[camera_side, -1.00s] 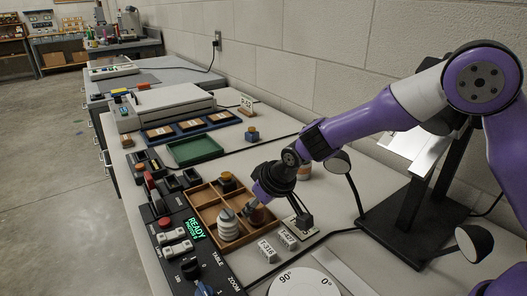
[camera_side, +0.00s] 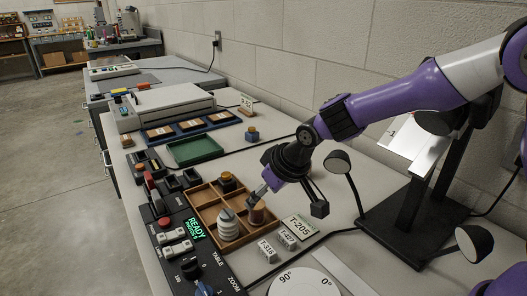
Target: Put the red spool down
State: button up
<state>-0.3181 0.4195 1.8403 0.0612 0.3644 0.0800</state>
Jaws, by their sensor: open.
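A reddish-brown spool (camera_side: 257,214), which I take to be the red spool, stands upright in the right-hand compartment of the wooden divided tray (camera_side: 206,205). My gripper (camera_side: 289,202) is open, its fingers spread wide. One finger reaches the spool's upper left edge in the picture; I cannot tell if it touches. The other finger hangs to the right, beyond the tray, and holds nothing. A pale ribbed spool (camera_side: 228,226) stands left of the red one in the tray. A dark and yellow piece (camera_side: 227,182) sits in the far compartment.
A T-205 label (camera_side: 299,227) and smaller tags (camera_side: 288,240) stand right of the tray. A black control panel (camera_side: 180,243) runs along its left. Lamp heads (camera_side: 338,162) and a black stand (camera_side: 410,215) are at the right. A green tray (camera_side: 194,150) lies beyond.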

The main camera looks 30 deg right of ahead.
jog(key=s+d+r+m, duration=0.1)
jog(key=s+d+r, duration=0.5)
jog(key=s+r, duration=0.35)
jog(key=s+d+m+h, duration=0.1)
jog(key=s+d, duration=0.4)
jog(key=s, duration=0.5)
jog(key=shift+s+d+r, duration=0.3)
jog(key=shift+s+d, duration=0.05)
jog(key=shift+d, duration=0.05)
